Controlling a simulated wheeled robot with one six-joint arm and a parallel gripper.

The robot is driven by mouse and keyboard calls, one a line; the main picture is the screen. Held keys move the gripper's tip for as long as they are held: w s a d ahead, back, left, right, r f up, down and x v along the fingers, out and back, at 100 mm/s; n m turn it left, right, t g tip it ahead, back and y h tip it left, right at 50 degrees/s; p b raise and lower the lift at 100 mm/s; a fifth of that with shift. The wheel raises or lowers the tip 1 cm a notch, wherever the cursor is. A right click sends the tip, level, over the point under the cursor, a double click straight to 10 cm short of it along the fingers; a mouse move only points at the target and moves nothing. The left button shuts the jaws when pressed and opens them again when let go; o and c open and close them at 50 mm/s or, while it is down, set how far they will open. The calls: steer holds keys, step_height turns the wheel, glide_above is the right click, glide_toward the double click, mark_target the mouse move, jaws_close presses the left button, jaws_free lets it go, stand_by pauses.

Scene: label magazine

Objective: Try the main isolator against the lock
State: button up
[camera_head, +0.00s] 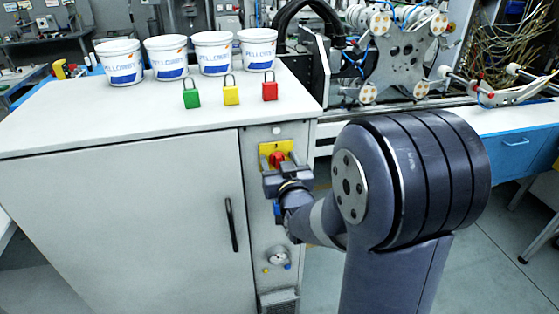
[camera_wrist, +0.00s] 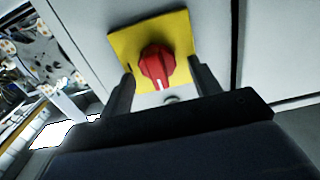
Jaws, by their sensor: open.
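The main isolator is a red rotary knob (camera_wrist: 156,64) on a yellow plate (camera_wrist: 122,42), set in the cabinet's front. In the head view the knob (camera_head: 277,158) shows just above my gripper (camera_head: 280,175). In the wrist view my gripper (camera_wrist: 161,80) is open, one finger on each side of the knob, with gaps visible. The knob's white mark points toward the gripper's palm. A small grey round part (camera_wrist: 171,99) sits below the knob, partly hidden. I see no padlock on the isolator. Green (camera_head: 191,98), yellow (camera_head: 231,95) and red (camera_head: 269,91) padlocks stand on the cabinet top.
The grey cabinet (camera_head: 120,215) has a door with a black handle (camera_head: 231,224). Several white tubs (camera_head: 120,63) stand at the back of its top. A gauge (camera_head: 278,258) sits below the isolator. A machine with rollers (camera_head: 400,50) stands to the right.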

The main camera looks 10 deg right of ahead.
steer(key=shift+c, duration=0.5)
steer(key=c, duration=0.9)
steer(key=shift+d+m+b, duration=0.1)
steer(key=shift+m+b, duration=0.9)
steer(key=shift+b, duration=1)
steer(key=o, duration=1)
steer(key=s, duration=1)
steer(key=shift+s+b, duration=0.4)
steer(key=shift+b, duration=0.05)
